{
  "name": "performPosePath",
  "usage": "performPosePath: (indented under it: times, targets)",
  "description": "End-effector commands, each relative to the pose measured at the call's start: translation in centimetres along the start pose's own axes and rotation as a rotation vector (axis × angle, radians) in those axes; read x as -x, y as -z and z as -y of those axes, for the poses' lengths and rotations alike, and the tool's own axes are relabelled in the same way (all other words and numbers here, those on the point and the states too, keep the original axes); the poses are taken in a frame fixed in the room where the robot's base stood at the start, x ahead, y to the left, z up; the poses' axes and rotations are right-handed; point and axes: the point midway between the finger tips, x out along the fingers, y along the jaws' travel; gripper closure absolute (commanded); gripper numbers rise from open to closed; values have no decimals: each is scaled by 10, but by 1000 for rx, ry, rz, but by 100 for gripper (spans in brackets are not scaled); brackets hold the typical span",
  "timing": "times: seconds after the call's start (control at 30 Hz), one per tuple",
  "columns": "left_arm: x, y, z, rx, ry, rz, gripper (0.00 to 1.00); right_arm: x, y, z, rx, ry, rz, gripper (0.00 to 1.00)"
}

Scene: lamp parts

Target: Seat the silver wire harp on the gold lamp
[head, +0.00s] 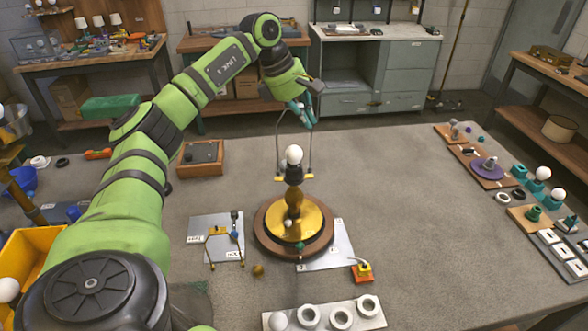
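The gold lamp (294,197) stands upright on its round wooden base (265,241) mid-table, with a white bulb (293,154) in a dark socket. My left gripper (303,113) reaches over from the left, with teal fingertips shut on the top of the silver wire harp (278,146). The harp hangs upright, its two legs showing on either side of the bulb. Its gold-coloured feet appear level with the socket. I cannot tell whether they touch the lamp or hang behind it. My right gripper is not in view.
A plate with a gold wire part (220,233) lies left of the lamp. An orange block (362,271) is front right, and a tray of white rings (341,317) is at the front. A wooden box (201,158) stands behind left.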

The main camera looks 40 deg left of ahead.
Motion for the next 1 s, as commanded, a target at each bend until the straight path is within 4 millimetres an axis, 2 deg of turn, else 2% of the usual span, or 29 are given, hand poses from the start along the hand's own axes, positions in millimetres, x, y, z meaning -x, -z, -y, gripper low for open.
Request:
performPosePath:
  times: [1.0]
  targets:
    - [-8,3,2,0,0,0,100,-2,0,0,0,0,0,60]
